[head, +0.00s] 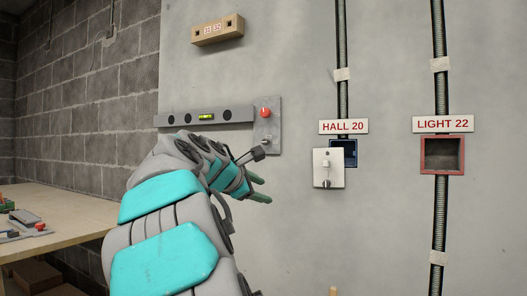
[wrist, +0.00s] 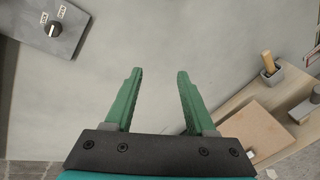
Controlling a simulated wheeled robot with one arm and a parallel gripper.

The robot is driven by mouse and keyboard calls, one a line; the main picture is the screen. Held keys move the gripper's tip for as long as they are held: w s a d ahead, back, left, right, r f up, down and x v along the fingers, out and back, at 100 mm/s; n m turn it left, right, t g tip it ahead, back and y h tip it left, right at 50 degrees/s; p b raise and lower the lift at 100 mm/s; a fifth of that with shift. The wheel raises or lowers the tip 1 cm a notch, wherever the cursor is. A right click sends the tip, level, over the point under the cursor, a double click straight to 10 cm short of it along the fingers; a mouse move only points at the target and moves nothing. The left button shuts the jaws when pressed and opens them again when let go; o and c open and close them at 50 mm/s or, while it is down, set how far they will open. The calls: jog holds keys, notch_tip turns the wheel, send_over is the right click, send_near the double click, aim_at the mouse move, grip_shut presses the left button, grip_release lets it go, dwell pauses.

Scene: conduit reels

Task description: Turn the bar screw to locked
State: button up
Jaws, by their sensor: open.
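The bar screw, a dark round knob (wrist: 55,30), sits on a grey plate (wrist: 72,36) at the top left of the wrist view. In the head view, a grey plate (head: 274,125) at the right end of a wall bar (head: 180,119) carries a red button (head: 265,112); the lower part is crowded by my wrist. My gripper (head: 262,189) is below that plate. Its green fingers (wrist: 160,73) are apart, empty, and clear of the knob.
A hanging white switch plate (head: 328,168) partly covers a blue wall box under the HALL 20 sign (head: 344,127). A red empty box (head: 442,139) sits under LIGHT 22. A wooden bench (head: 60,225) stands at left.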

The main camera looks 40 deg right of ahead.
aim_at(264, 142)
jog(key=w+r+n+t+h, duration=0.2)
jog(key=w+r+n+h, duration=0.3)
jog(key=r, duration=0.7)
jog(key=shift+m+y, duration=0.6)
jog(key=shift+y, duration=0.2)
jog(key=x, duration=0.3)
jog(key=p+x, duration=0.1)
jog(key=x, duration=0.2)
jog(key=shift+w+r, duration=0.1)
jog(key=shift+w, duration=0.3)
jog(key=shift+x, duration=0.8)
jog(key=shift+r, duration=0.1)
jog(key=shift+s, duration=0.1)
grip_shut()
